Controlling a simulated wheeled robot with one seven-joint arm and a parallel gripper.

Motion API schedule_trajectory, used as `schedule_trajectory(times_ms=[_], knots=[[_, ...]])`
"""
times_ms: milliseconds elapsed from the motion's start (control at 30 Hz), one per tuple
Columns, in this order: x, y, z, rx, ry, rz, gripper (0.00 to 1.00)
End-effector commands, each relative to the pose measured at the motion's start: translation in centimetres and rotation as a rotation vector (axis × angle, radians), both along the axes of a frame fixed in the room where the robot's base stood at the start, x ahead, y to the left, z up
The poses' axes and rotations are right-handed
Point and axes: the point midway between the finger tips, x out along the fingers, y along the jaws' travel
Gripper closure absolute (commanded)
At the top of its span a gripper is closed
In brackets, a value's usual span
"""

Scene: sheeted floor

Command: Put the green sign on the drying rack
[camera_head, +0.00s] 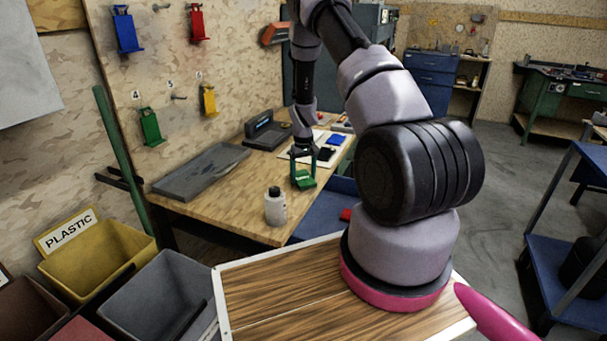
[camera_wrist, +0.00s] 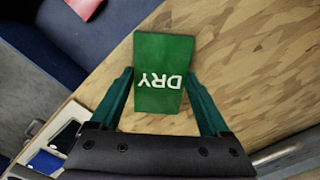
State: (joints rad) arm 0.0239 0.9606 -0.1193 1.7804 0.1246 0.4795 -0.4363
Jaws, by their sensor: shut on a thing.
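The green sign (camera_wrist: 165,60), with white "DRY" lettering, sits between the two green fingers of my gripper (camera_wrist: 160,80) in the wrist view. The fingers are shut on it. In the head view my gripper (camera_head: 303,170) points down above the wooden workbench, with the green sign (camera_head: 305,182) low between its fingers. I cannot tell its exact height over the bench. I cannot clearly pick out a drying rack in either view.
The workbench (camera_head: 225,210) holds a white bottle (camera_head: 275,206), a dark grey slab (camera_head: 200,172) and a dark device (camera_head: 265,131). Blue (camera_head: 126,32), red (camera_head: 198,22), yellow (camera_head: 208,100) and green (camera_head: 150,127) items hang on the wall. Bins, including a yellow one (camera_head: 100,262), stand at lower left.

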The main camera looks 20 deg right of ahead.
Motion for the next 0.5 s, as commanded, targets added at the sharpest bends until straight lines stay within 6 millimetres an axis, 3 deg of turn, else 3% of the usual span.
schedule_trajectory(times_ms=[500], knots=[[0.0, -0.01, -0.54, 0.0, 0.0, 0.0, 0.82]])
